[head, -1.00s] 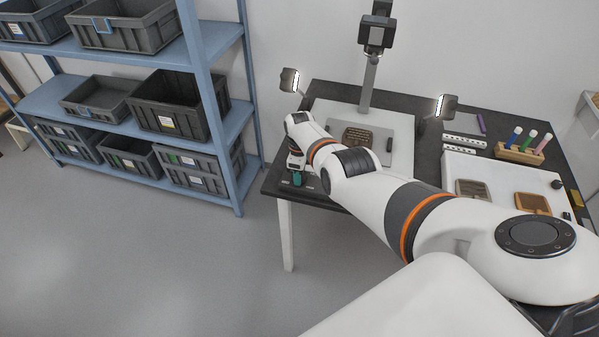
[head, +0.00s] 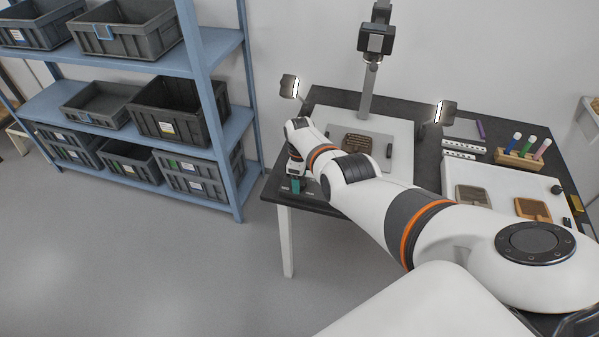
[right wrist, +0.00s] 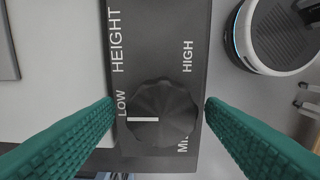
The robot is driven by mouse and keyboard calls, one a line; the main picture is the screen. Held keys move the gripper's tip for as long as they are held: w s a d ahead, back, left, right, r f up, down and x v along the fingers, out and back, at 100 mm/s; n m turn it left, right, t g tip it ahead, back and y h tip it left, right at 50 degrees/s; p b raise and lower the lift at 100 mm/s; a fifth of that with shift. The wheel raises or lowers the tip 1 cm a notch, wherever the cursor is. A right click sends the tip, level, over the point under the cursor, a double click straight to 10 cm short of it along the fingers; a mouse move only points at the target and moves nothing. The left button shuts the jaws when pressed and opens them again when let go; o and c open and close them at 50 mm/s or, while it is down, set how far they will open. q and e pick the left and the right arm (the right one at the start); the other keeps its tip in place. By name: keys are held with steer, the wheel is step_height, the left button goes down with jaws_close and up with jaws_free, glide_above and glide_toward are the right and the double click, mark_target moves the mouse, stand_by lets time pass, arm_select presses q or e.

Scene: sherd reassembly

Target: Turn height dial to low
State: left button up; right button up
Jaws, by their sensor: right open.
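The height dial (right wrist: 165,108) is a dark, ridged round knob on a dark panel (right wrist: 150,15) in the right wrist view. Its white pointer line points left in the picture, close to the LOW label (right wrist: 122,103). The HIGH label (right wrist: 187,57) is above right and the MID label (right wrist: 183,141), partly hidden, below right. My right gripper (right wrist: 159,109) is open, one green finger on each side of the dial, with small gaps visible. In the head view my right gripper (head: 296,186) is at the table's near left corner; the dial cannot be made out there.
The dark table (head: 420,103) carries a camera stand (head: 368,90) with two lamps, a brown sherd (head: 358,142) on the stand's base, a white tray (head: 495,178) with sherds and a pen holder (head: 519,157). A blue shelf (head: 222,120) with grey bins stands left.

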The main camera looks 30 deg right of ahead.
steer(key=shift+r+p, duration=0.35)
steer(key=shift+r, duration=0.2)
step_height(320, 180, up, 5)
steer(key=p, duration=0.3)
steer(key=shift+f, duration=0.15)
step_height(320, 180, up, 6)
